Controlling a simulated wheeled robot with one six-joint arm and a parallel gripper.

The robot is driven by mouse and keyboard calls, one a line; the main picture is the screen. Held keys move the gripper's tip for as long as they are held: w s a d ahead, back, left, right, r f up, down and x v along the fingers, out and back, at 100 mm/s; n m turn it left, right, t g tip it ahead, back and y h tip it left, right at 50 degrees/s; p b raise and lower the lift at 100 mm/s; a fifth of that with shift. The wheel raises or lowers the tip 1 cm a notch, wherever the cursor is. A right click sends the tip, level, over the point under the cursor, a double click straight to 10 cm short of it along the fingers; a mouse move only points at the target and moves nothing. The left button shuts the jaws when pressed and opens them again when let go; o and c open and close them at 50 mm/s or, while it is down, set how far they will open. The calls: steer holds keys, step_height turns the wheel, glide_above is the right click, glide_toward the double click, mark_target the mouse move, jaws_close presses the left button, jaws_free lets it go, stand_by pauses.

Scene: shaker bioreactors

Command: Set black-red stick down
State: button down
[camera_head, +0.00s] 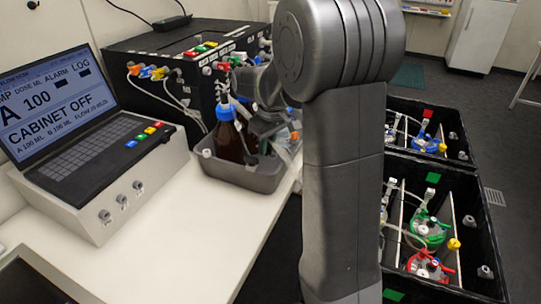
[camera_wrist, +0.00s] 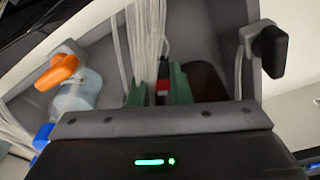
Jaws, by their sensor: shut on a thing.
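The black-red stick (camera_wrist: 162,87) shows in the wrist view between the green fingertips of my gripper (camera_wrist: 160,91), which is shut on it. Only a short red and pale part with some black above is visible. Clear tubes hang close beside it. In the head view my gripper (camera_head: 268,118) is over the grey tray (camera_head: 240,178) at the bench edge, just right of the amber bottle. The stick cannot be made out there. Whether its lower end touches the tray is hidden.
An amber bottle with a blue cap (camera_head: 228,140) stands in the tray. In the wrist view an orange clip (camera_wrist: 57,72) and a black clip (camera_wrist: 271,50) sit at the tray's sides. A black box (camera_head: 155,80) and a console (camera_head: 95,150) stand nearby. The front bench (camera_head: 185,235) is clear.

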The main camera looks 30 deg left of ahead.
step_height(320, 180, down, 8)
steer(key=shift+r, duration=0.25)
steer(key=shift+f, duration=0.15)
steer(key=c, duration=1.3)
jaws_free()
steer(key=r, duration=0.4)
steer(key=d+r, duration=0.1)
steer(key=r, duration=0.7)
steer(key=shift+s+d+r, duration=0.15)
steer(key=shift+s+d, duration=0.15)
steer(key=shift+d, duration=0.05)
